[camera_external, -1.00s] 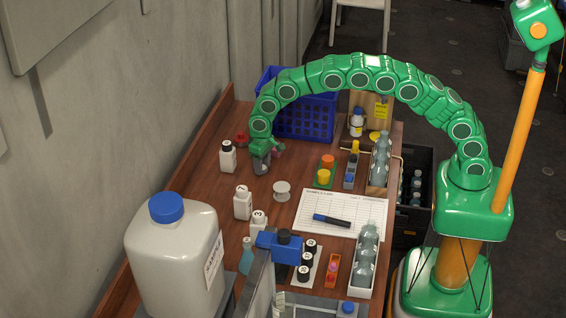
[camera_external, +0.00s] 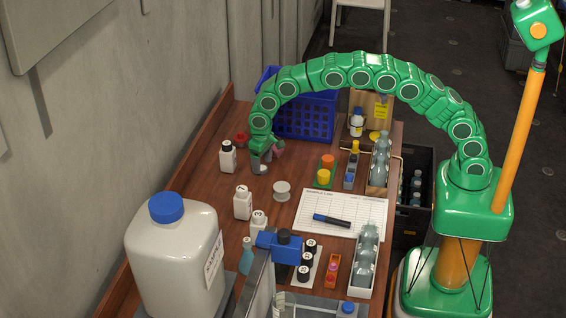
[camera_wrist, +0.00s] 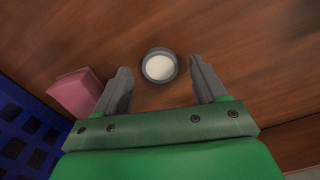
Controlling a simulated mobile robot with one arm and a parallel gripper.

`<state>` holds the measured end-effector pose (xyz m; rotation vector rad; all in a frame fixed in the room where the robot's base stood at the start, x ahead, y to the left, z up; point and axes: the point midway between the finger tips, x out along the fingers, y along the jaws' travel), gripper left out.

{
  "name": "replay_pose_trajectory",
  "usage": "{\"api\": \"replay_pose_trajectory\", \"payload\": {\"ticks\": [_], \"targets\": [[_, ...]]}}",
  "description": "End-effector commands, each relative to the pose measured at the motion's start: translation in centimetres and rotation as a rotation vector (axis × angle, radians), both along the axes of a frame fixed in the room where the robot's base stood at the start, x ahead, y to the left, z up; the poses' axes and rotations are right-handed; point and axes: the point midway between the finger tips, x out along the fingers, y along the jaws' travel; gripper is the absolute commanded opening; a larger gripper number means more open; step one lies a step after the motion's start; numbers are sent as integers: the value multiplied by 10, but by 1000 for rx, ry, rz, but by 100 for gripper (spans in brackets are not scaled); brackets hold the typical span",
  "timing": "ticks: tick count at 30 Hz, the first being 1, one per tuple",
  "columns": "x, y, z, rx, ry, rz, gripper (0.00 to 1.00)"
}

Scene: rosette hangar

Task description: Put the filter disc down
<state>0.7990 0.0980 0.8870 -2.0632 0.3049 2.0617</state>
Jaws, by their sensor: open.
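The filter disc, as I take it, is the round piece with a grey rim and pale white middle (camera_wrist: 159,66) in the wrist view. It lies flat on the brown wooden table (camera_wrist: 240,40), between and slightly beyond my fingertips, with a gap on each side. My gripper (camera_wrist: 161,75) is open, its two grey fingers apart and holding nothing. In the external view my gripper (camera_external: 260,160) points down low over the table's far left part. The disc is hard to make out there, as the fingers and arm end cover that spot.
A pink block (camera_wrist: 76,93) is just left of the left finger in the wrist view. A blue crate (camera_external: 304,116) stands behind.

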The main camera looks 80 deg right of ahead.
Motion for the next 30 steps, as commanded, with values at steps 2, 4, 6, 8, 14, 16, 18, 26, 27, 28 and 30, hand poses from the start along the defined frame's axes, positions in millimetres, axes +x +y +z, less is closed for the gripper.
{"api": "replay_pose_trajectory", "payload": {"ticks": [2, 4, 6, 8, 14, 16, 18, 26, 27, 28, 30], "targets": [[0, 0, 11, 0, -2, 0, 71], [0, 0, 21, 1, -1, 0, 71], [1, 0, 33, 0, -3, 0, 71], [1, 0, 44, 1, -3, 0, 71], [1, 0, 81, 1, -2, 0, 71], [1, 0, 92, 1, -3, 0, 71], [0, 0, 101, 1, -1, 0, 71], [-1, 0, 110, 0, 0, 0, 71], [-2, -1, 111, -1, 0, 0, 71], [-3, -2, 113, -1, 0, 1, 71], [-9, -5, 118, -4, 2, 2, 71]]}}
